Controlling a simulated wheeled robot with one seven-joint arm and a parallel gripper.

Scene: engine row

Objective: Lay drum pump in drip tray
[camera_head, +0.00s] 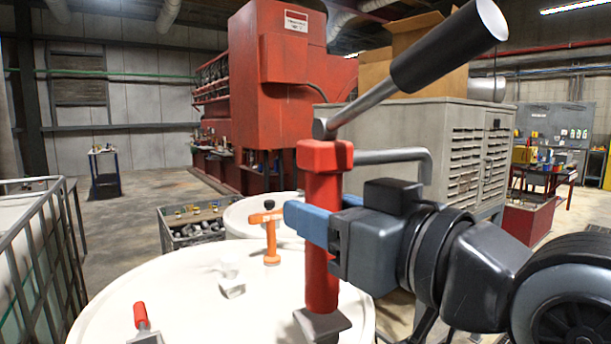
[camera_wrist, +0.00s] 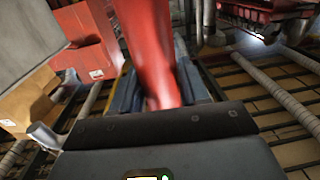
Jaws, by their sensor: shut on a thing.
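The drum pump has a red upright body (camera_head: 322,260), a long black-gripped handle slanting up to the right, a bent grey spout and a grey foot. My gripper (camera_head: 312,222) has its blue fingers shut around the middle of the red body. The pump is upright above the front white drum top (camera_head: 190,300); I cannot tell whether its foot touches the drum. In the wrist view the red body (camera_wrist: 150,50) stands between the blue fingers of my gripper (camera_wrist: 158,85). I cannot make out a drip tray in either view.
On the drum top are an orange tool (camera_head: 270,238), a small pale block-like item (camera_head: 231,283) and a red-handled tool (camera_head: 141,318). A crate of parts (camera_head: 196,228) stands behind. A metal cage (camera_head: 40,245) is at left, a grey cabinet (camera_head: 440,150) at right.

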